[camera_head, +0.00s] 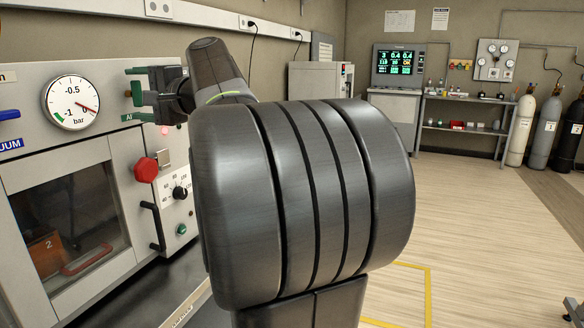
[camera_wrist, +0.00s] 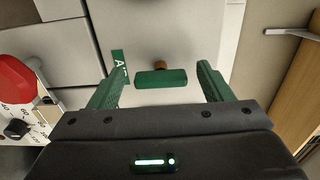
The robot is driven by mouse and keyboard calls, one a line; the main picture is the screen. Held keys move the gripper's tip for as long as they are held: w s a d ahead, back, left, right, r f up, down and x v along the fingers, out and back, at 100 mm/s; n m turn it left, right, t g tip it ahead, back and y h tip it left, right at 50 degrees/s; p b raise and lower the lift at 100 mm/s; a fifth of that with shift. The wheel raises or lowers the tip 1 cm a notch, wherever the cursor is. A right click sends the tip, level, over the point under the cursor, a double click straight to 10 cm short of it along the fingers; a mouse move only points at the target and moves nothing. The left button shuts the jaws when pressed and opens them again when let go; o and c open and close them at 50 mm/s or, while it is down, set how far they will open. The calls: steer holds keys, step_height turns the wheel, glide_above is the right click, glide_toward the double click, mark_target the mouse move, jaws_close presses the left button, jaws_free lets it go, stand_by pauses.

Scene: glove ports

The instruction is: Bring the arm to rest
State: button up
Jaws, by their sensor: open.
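My gripper (camera_head: 130,94) is at the front of the grey cabinet (camera_head: 120,160), at the left of the head view, with its green fingers spread. In the wrist view my gripper (camera_wrist: 162,68) is open and empty. A green valve handle (camera_wrist: 162,79) on a brass stem lies crosswise between the two fingers, with a gap on each side. A green label (camera_wrist: 120,68), with only an "A" readable, is beside the left finger. My arm's large dark joint fills the middle of the head view and hides part of the cabinet and floor.
Near the gripper are a round gauge (camera_head: 73,102), a red button (camera_head: 146,170) and a black dial (camera_head: 180,192). The cabinet has a windowed door (camera_head: 72,222) below the gauge. Gas cylinders (camera_head: 521,128) stand far right. The wooden floor (camera_head: 480,220) is open at right.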

steer(key=shift+d, duration=0.1)
steer(key=v, duration=1.4)
steer(key=x, duration=1.4)
steer(key=shift+a, duration=0.25)
steer(key=shift+w+r+m+p, duration=0.1)
steer(key=shift+r+m+p, duration=0.15)
steer(key=shift+p, duration=0.45)
steer(key=shift+d+r+m+p, duration=0.1)
steer(key=shift+d+m+p, duration=0.1)
steer(key=shift+m+p, duration=0.7)
steer(key=m+p, duration=0.5)
steer(key=m, duration=0.1)
steer(key=shift+p, duration=0.4)
steer(key=m+p, duration=0.5)
steer(key=p, duration=0.1)
steer(key=shift+w+r+m, duration=0.1)
steer(key=shift+m, duration=0.15)
steer(key=shift+m+p, duration=0.9)
steer(key=shift+m, duration=0.2)
steer(key=shift+f+m+p, duration=0.2)
steer(key=shift+m+p, duration=0.15)
steer(key=shift+m, duration=0.15)
